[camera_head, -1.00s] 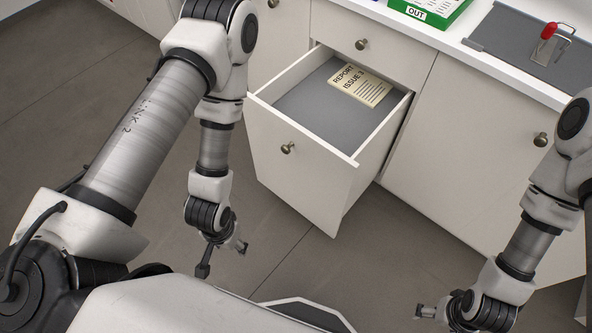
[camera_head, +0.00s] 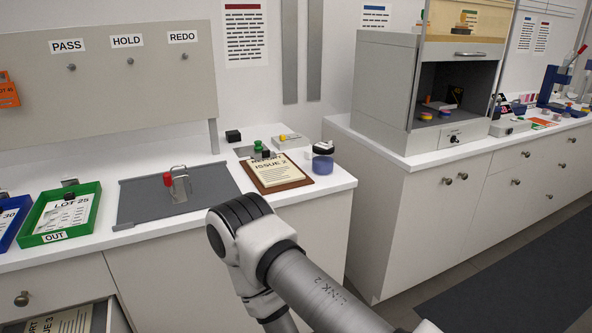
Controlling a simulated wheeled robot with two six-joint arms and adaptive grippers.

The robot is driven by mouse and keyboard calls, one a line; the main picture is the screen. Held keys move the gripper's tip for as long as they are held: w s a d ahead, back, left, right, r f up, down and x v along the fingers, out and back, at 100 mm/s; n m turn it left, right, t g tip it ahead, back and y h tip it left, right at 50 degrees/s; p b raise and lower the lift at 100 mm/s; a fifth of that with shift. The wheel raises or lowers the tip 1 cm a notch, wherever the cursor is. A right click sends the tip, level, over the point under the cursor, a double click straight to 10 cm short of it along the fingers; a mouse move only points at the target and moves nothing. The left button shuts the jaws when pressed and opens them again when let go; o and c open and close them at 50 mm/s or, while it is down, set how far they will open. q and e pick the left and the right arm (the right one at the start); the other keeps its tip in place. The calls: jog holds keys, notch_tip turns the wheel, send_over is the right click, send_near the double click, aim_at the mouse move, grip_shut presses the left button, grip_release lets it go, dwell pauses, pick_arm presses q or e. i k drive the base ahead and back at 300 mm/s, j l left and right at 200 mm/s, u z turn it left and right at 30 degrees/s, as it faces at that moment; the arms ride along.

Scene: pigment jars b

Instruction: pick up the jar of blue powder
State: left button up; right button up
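A small clear jar with blue contents (camera_head: 322,166) stands on the white counter, near its right end, with a white and black top. It is the nearest match to the jar of blue powder; its contents are too small to make out well. Small round dishes or jars, one blue and yellow (camera_head: 425,116), sit inside the open grey cabinet further right; I cannot tell what they hold. One of my arms crosses the lower middle in front of the counter, its elbow below the jar. Neither of my grippers is in view.
A clipboard (camera_head: 273,172) lies beside the jar. A grey mat (camera_head: 140,205) with a red-handled clamp (camera_head: 180,185) and a green tray (camera_head: 48,238) are further left. A drawer (camera_head: 118,318) stands open at lower left. A gap separates the two counters.

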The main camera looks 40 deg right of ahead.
aim_at(323, 163)
jog(key=z, duration=1.55)
